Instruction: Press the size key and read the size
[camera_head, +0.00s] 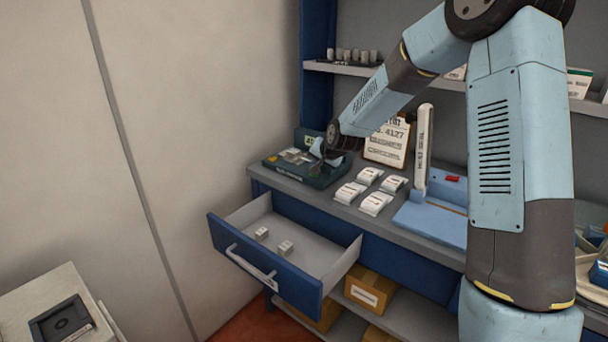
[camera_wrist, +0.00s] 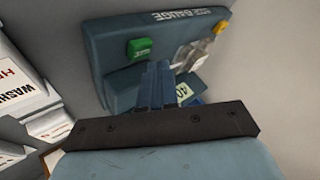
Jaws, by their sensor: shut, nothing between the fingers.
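The dark teal gauge (camera_head: 300,168) stands at the left end of the counter; it fills the upper middle of the wrist view (camera_wrist: 117,70), with "GAUGE" lettering on it. A green key (camera_wrist: 140,47), a yellow button (camera_wrist: 221,27) and a pale metal fixture (camera_wrist: 190,55) show on its top. A small pale panel (camera_wrist: 184,92) reads "40"; the fingers may hide part of it. My gripper (camera_wrist: 158,68) is shut and empty, its tips over the gauge close to the green key. I cannot tell whether they touch. My gripper (camera_head: 318,152) also shows at the gauge in the head view.
White packets (camera_head: 368,176) lie right of the gauge, and a clipboard (camera_head: 387,145) stands behind them. A blue device with a white upright (camera_head: 423,150) is further right. An open drawer (camera_head: 262,262) holding two small metal parts juts out below. A wall is at left.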

